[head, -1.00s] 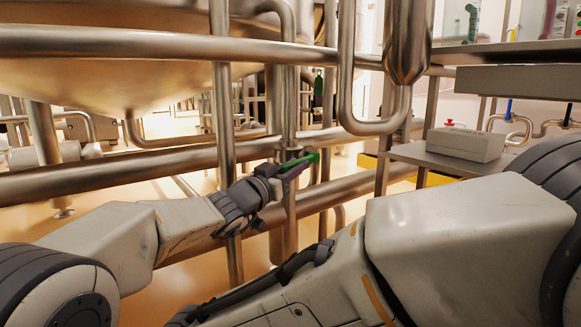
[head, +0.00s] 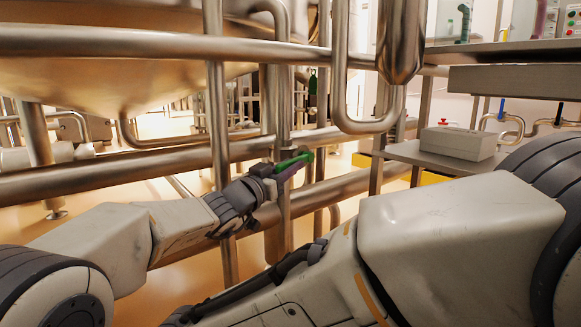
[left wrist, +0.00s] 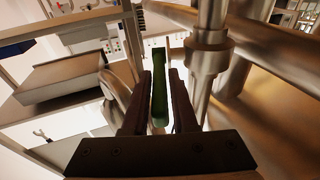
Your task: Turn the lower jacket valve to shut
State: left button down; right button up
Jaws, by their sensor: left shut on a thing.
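The lower green valve handle (head: 296,160) sits on a vertical steel pipe in the middle of the head view, pointing right and slightly up. My left gripper (head: 286,170) is shut on this handle. In the left wrist view the handle (left wrist: 159,95) stands between the two dark fingers of my left gripper (left wrist: 157,103), beside a steel pipe fitting. The fingers hide part of the handle and the valve body in the head view. My right arm crosses the lower right of the head view, but its gripper is not in view.
Another green handle (head: 313,84) hangs higher, just right of the pipe. Thick horizontal pipes (head: 120,171) run behind and above my left arm, below a large steel vessel (head: 110,85). A grey box (head: 460,142) rests on a shelf at right.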

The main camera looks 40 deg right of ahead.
pick_arm(q)
jog(key=shift+d+f, duration=0.2)
jog(key=shift+f, duration=0.65)
jog(key=c, duration=0.8)
grip_release()
jog(key=shift+o, duration=0.5)
jog(key=shift+r, duration=0.1)
jog(key=shift+a+r, duration=0.1)
jog(key=shift+r, duration=0.05)
jog(key=shift+s+a+r, duration=0.1)
jog(key=shift+a+r, duration=0.05)
jog(key=shift+a, duration=0.25)
jog(key=p+v, duration=0.2)
jog(key=v, duration=0.7)
jog(key=shift+a, duration=0.3)
jog(key=shift+s+f, duration=0.15)
jog(key=shift+f, duration=0.1)
